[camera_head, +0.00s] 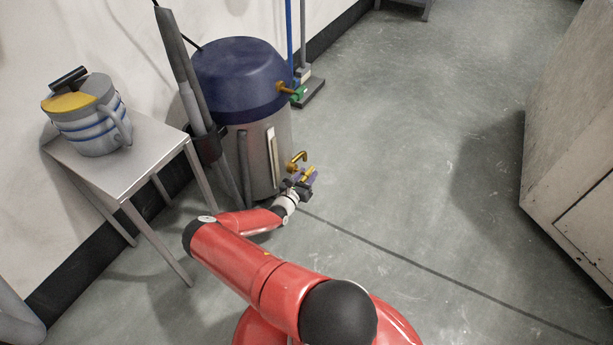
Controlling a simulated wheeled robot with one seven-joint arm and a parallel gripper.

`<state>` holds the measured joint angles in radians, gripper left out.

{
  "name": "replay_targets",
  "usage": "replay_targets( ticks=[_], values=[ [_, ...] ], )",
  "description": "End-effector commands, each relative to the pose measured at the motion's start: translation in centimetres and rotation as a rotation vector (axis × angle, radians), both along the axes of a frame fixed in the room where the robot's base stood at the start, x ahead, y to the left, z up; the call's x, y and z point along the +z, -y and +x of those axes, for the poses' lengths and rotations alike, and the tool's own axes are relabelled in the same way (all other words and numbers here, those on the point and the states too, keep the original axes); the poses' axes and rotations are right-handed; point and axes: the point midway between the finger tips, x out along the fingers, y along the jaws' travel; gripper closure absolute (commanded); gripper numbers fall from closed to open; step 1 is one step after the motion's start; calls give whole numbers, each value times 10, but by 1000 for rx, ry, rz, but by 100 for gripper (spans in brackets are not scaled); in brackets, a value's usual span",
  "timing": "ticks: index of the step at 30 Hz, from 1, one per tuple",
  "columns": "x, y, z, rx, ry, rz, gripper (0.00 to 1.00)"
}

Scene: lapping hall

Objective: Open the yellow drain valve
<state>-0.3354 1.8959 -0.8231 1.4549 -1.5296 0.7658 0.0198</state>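A metal tank (262,150) with a dark blue lid stands against the wall. Low on its right side is a yellow-brass drain valve (297,158) with a curved spout or handle. My gripper (306,180) is at the end of my red arm, low beside the tank and just below and right of this valve. A small yellow piece shows at the gripper's dark fingers; I cannot tell whether it is part of the valve or whether the fingers touch it. The finger gap is too small to make out. The valve's lower part is partly hidden by my gripper.
A second brass tap with a green handle (298,94) sits higher on the tank. A metal side table (160,165) with a striped jug (92,125) stands left. A pale cabinet (570,130) stands right. The floor between is clear.

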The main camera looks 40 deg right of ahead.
Motion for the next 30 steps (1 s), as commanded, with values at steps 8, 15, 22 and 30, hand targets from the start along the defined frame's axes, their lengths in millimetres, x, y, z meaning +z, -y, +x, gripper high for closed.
replay_targets(
  ticks=[8,15,22,30],
  values=[
    [0,0,0,0,0,0,81],
    [0,0,0,0,0,-1,100],
    [-10,0,0,2,37,-88,100],
    [-10,0,0,2,114,-278,100]
  ],
)
